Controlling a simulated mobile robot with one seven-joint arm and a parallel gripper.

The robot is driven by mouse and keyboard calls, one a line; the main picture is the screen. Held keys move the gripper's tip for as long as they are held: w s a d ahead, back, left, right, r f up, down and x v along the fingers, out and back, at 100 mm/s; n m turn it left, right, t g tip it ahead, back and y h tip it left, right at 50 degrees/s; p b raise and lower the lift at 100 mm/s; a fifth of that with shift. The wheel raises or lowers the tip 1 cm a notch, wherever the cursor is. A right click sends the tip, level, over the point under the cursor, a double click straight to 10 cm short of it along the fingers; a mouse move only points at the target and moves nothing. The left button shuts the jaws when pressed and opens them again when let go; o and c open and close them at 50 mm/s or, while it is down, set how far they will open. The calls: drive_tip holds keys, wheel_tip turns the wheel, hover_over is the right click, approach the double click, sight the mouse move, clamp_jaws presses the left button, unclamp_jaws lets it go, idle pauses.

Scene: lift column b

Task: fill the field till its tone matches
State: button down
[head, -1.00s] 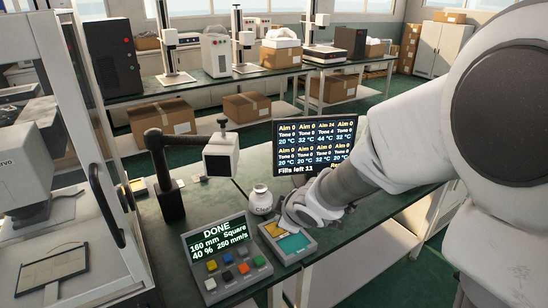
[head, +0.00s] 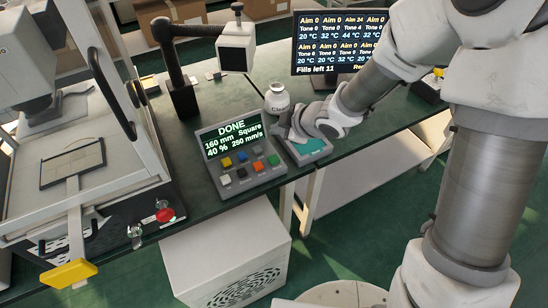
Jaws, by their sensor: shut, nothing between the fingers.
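A control box (head: 240,156) on the dark green bench reads DONE, 160 mm, Square, 40 %, 250 mm/s, above several coloured buttons. A monitor (head: 338,42) behind it lists aims, tones and temperatures. My gripper (head: 290,132) is shut and empty over a grey tray (head: 318,157) with a teal pad (head: 310,146), right of the control box. Its fingertips are small and partly hidden by my wrist; contact with the tray cannot be told. A dark-framed pale plate (head: 73,164) lies in the machine at left.
A white bottle (head: 277,98) stands just behind the tray. A black post with a box-shaped head (head: 236,47) stands behind the control box. A red stop button (head: 165,212) and yellow handle (head: 69,273) are at the lower left. A white cabinet (head: 228,258) stands below the bench.

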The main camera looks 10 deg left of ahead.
sight(277, 161)
drive_tip(key=shift+f+b, duration=4.05)
drive_tip(key=shift+f, duration=0.3)
drive_tip(key=shift+f+b, duration=0.35)
drive_tip(key=shift+f, duration=0.05)
drive_tip(key=shift+f+b, duration=0.4)
drive_tip(key=shift+f, duration=0.1)
drive_tip(key=shift+r, duration=0.15)
drive_tip(key=shift+r+p, duration=0.8)
drive_tip(key=shift+p, duration=0.1)
wheel_tip(277, 161, up, 5)
drive_tip(key=p, duration=0.4)
drive_tip(key=shift+p, duration=0.4)
